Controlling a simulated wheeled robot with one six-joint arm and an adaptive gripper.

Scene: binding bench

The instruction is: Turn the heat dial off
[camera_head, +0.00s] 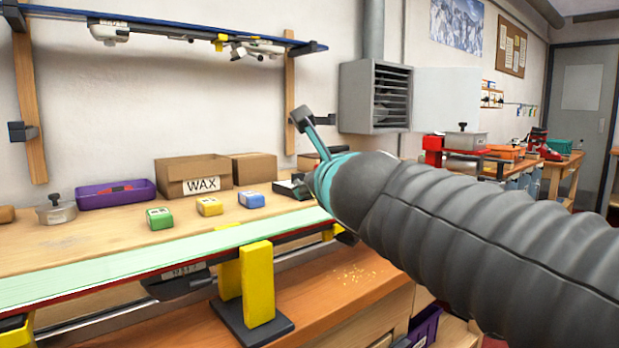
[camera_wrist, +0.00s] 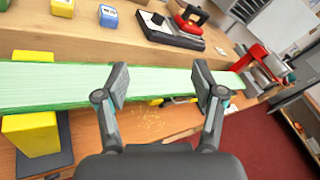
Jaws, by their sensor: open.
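My gripper (camera_wrist: 159,88) is open and empty in the wrist view, its two fingers wide apart over the pale green base of a ski (camera_wrist: 60,82). In the head view one finger of my gripper (camera_head: 310,132) shows past my arm; the rest is hidden. Beyond the ski in the wrist view, a red iron (camera_wrist: 191,17) stands on a dark base (camera_wrist: 168,36) on the bench. Small knob-like shapes show at the left end of that base. They are too small to tell whether one is the heat dial or how it is set.
Yellow supports (camera_head: 258,283) hold the ski along the bench front. Green (camera_head: 159,218), yellow (camera_head: 209,206) and blue (camera_head: 250,200) wax blocks stand behind it, before a WAX box (camera_head: 193,175). A red vise (camera_wrist: 262,62) is at right in the wrist view.

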